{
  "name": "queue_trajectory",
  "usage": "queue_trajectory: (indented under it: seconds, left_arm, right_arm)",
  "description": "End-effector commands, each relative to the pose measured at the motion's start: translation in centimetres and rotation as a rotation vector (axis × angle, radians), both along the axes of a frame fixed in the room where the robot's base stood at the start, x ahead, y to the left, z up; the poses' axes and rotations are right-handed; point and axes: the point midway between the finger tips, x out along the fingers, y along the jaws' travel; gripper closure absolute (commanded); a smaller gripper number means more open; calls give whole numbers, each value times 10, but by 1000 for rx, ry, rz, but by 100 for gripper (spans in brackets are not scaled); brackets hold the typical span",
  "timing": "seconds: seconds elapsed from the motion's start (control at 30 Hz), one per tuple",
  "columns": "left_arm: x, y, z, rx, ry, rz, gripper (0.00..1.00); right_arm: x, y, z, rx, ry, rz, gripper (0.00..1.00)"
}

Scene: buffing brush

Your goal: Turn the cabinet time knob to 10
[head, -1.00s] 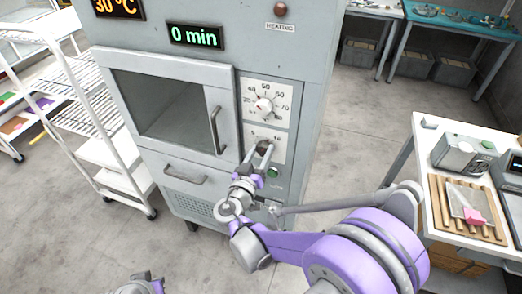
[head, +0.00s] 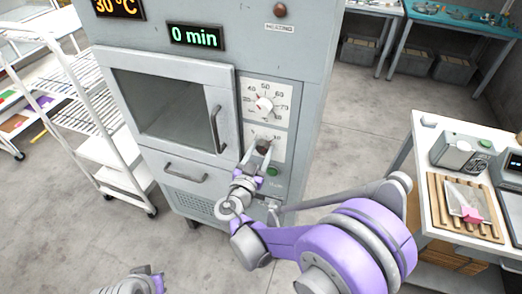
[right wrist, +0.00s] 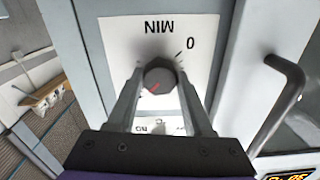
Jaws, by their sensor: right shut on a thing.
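The time knob (right wrist: 159,77) is a dark round knob with a red mark, on a white plate marked MIN. The wrist view shows it upside down, with 0 at upper right and the red mark towards lower left. My right gripper (head: 261,152) is shut on the knob, one finger at each side, and partly hides its dial in the head view. The cabinet (head: 215,75) is grey, and its time display (head: 195,36) reads 0 min. A grey and purple end of my left arm shows at the bottom edge; its fingers cannot be made out.
The temperature knob (head: 264,105) sits just above, and the door handle (head: 215,130) stands out to the left. A white rack (head: 100,120) is left of the cabinet. A table (head: 430,185) with a cutting board is at right, with clear floor between.

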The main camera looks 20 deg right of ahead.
Motion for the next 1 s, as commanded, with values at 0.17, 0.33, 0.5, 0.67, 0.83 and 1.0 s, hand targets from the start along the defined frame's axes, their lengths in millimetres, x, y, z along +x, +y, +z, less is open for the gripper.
queue_trajectory:
  seconds: [0.17, 0.33, 0.5, 0.67, 0.83, 1.0]
  left_arm:
    - [0, 0, 0, 0, 0, 0, 100]
    - [0, 0, 0, 0, 0, 0, 100]
    - [0, 0, 0, 0, 0, 0, 100]
    - [0, 0, 0, 0, 0, 0, 100]
    - [-2, 0, -5, 0, 3, 0, 100]
    - [-4, 0, -11, 0, 8, 0, 100]
  right_arm:
    - [0, 0, -1, 1, 1, 0, 100]
    - [0, 0, 0, 0, 1, 0, 22]
    - [0, 0, 0, -1, 1, 0, 19]
    - [-1, 1, 0, -1, 0, 1, 19]
    - [-17, 13, -1, -1, 1, 4, 19]
    - [-46, 32, -2, -1, 2, 6, 19]
